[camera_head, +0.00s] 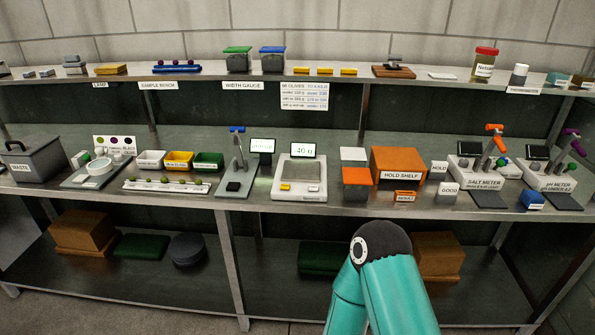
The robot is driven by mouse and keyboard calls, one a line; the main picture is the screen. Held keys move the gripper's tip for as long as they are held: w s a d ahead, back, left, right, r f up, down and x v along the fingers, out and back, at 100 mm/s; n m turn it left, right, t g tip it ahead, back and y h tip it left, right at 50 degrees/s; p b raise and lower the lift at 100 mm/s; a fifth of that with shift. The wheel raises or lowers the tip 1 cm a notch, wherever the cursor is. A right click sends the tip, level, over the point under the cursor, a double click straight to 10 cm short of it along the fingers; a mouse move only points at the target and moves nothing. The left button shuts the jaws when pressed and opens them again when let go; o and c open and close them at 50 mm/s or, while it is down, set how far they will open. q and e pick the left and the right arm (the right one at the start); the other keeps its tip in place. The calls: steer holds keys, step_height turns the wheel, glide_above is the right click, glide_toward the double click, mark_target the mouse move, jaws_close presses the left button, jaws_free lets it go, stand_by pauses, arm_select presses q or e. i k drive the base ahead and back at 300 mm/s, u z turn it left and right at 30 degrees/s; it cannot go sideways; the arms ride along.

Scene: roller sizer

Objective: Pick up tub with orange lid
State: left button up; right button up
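A small tub with an orange lid (357,177) stands on the middle shelf, right of the scale. Its lid faces up and its dark body shows a little below. A tub with a white lid (354,155) stands just behind it. The orange hold shelf box (398,163) is close on its right. A teal arm link of mine rises at the bottom, right of centre, below the shelf edge. Neither of my grippers shows, and nothing is seen touching the tub.
The scale (299,189) is left of the tub, and a small orange reject block (405,196) is in front right. Tubs with a green lid (237,60) and blue lid (272,60) stand on the top shelf. A salt meter (480,180) stands right. The steel front edge is mostly clear.

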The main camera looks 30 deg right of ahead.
mark_target(356, 182)
steer(key=z, duration=0.15)
steer(key=i, duration=1.35)
steer(key=z, duration=0.75)
